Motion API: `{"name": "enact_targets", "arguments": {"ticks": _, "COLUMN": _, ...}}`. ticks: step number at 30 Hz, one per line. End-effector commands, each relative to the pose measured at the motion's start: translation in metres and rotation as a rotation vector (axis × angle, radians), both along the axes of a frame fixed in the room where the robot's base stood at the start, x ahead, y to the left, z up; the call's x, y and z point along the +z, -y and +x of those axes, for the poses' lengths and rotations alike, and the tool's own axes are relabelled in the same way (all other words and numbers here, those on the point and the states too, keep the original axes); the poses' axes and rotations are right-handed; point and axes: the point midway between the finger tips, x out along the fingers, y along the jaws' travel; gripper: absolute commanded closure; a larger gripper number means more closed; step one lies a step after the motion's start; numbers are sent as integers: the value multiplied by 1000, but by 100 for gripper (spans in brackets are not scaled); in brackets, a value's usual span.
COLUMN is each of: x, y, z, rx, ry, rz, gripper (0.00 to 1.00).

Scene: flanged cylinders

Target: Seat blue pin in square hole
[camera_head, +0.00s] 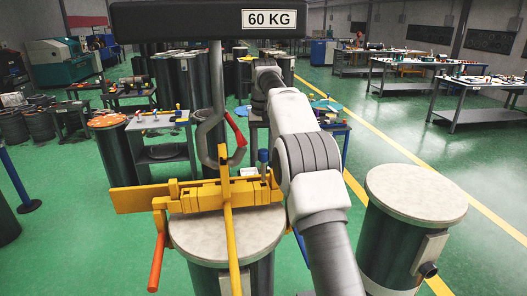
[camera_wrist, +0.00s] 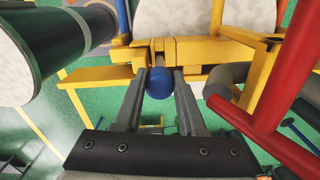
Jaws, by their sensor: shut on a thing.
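The blue pin (camera_wrist: 159,82) shows its round blue head in the wrist view, between the two grey fingers of my gripper (camera_wrist: 160,92). The gripper is shut on it. A short grey shank shows beyond the head, close to the yellow block of the lifting clamp (camera_wrist: 188,50). In the head view the blue pin (camera_head: 263,156) stands roughly upright at the right part of the yellow clamp (camera_head: 190,195), beside my arm. The square hole is not visible, and I cannot tell how far the shank is in it. My fingers are hidden in the head view.
The clamp sits over a flanged cylinder (camera_head: 225,235), below a grey hook (camera_head: 216,130) and a black 60 KG block (camera_head: 200,20). Another flanged cylinder (camera_head: 415,195) stands at the right. Red (camera_wrist: 265,125) and yellow bars crowd the gripper's right side in the wrist view.

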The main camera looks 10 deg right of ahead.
Motion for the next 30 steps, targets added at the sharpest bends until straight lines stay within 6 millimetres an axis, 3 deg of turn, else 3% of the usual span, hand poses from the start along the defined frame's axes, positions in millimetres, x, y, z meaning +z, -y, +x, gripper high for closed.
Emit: {"name": "enact_targets", "arguments": {"ticks": 30, "x": -10, "y": 0, "z": 0, "rx": 0, "ry": 0, "rz": 0, "gripper": 100}}
